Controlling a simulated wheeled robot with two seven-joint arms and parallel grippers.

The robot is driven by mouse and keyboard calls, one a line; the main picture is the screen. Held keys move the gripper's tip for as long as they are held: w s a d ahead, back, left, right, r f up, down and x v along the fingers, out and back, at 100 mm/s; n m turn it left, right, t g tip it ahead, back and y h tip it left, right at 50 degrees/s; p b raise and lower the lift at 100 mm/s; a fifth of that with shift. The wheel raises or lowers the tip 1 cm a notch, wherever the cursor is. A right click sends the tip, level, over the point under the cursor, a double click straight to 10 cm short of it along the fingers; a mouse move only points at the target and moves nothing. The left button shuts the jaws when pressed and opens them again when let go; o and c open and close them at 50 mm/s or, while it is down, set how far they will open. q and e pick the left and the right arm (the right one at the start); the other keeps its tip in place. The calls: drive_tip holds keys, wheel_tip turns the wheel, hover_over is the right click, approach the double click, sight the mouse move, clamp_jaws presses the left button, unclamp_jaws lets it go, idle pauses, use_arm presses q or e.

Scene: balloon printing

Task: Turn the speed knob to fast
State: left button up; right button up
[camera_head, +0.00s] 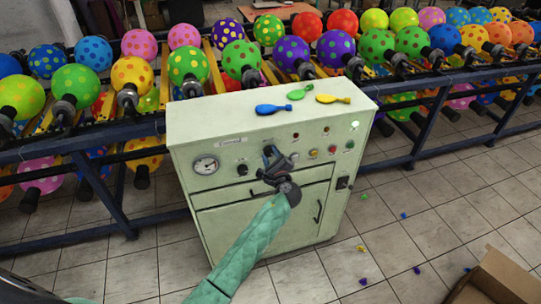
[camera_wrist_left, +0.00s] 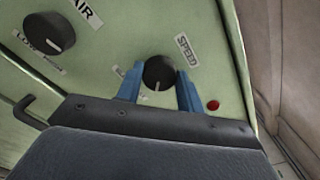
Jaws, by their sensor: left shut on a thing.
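The speed knob (camera_wrist_left: 160,70) is round and black, next to a white SPEED label on the green panel in the left wrist view. Its white mark points toward the bottom of that picture. My left gripper (camera_wrist_left: 161,80) has one blue finger on each side of the knob and is shut on it. In the head view my left gripper (camera_head: 274,160) is at the front of the pale green machine (camera_head: 190,125) and hides the knob. Any fast marking cannot be read. My right gripper is not in view.
Another black knob (camera_wrist_left: 48,33), labelled AIR and LOW, is to the left. A red button (camera_wrist_left: 213,105) is close on the right. A gauge (camera_head: 205,165) is on the machine's front. Racks of dotted balloons stand behind. An open cardboard box (camera_head: 505,280) is at the lower right.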

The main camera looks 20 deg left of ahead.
use_arm(q)
drive_tip(key=shift+f, duration=0.1)
drive_tip(key=o, duration=1)
drive_tip(key=shift+d, duration=0.1)
drive_tip(key=shift+s+d+f+b, duration=0.15)
drive_tip(key=shift+s+d+b, duration=0.1)
drive_tip(key=shift+s+b, duration=0.15)
drive_tip(key=b+v, duration=0.2)
drive_tip(key=v, duration=0.4)
drive_tip(key=shift+s+d+b, duration=0.3)
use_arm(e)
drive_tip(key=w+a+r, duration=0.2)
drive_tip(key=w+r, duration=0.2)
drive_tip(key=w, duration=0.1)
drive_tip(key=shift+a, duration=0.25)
